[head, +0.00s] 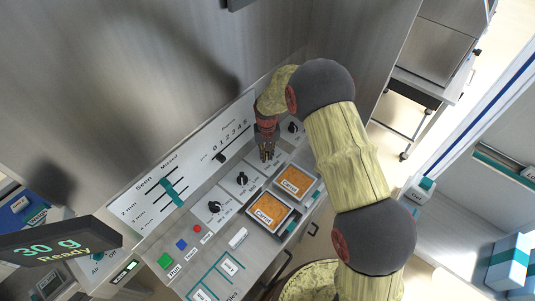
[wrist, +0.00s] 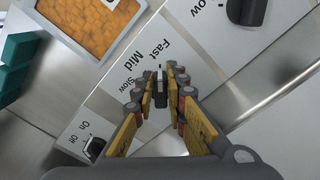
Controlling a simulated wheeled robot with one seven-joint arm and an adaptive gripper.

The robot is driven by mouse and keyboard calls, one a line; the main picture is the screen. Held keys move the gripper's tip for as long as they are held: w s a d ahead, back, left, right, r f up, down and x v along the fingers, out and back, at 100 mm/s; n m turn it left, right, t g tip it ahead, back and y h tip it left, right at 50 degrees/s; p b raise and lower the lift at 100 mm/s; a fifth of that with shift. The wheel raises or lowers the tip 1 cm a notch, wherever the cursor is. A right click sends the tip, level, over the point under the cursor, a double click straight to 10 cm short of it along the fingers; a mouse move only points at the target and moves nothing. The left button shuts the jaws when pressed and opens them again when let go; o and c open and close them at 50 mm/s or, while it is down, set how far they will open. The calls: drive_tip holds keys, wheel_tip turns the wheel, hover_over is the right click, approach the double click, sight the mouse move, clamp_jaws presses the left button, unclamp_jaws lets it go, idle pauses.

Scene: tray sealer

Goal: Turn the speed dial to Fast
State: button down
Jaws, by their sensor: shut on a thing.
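The speed dial (wrist: 160,88) is a black knob on the pale panel in the wrist view, beside the printed words Fast, Mid and Slow. My gripper (wrist: 161,80) is shut on it, with one finger on each side. The knob's long side runs up and down in that view, its upper end towards the word Fast; I cannot tell whether it sits exactly on a mark. In the head view my gripper (head: 266,152) reaches down to the panel and hides the dial.
A black On/Off knob (wrist: 95,148) and another black knob (wrist: 246,10) flank the dial. The head view shows two knobs (head: 242,180) (head: 214,207) to the left and one (head: 293,127) to the right. Orange-filled Carrot trays (head: 296,183) lie in front. A steel wall rises behind.

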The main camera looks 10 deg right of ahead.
sight(267, 156)
idle(0.3)
drive_tip(key=c, duration=1.8)
unclamp_jaws()
wheel_tip(267, 156, up, 12)
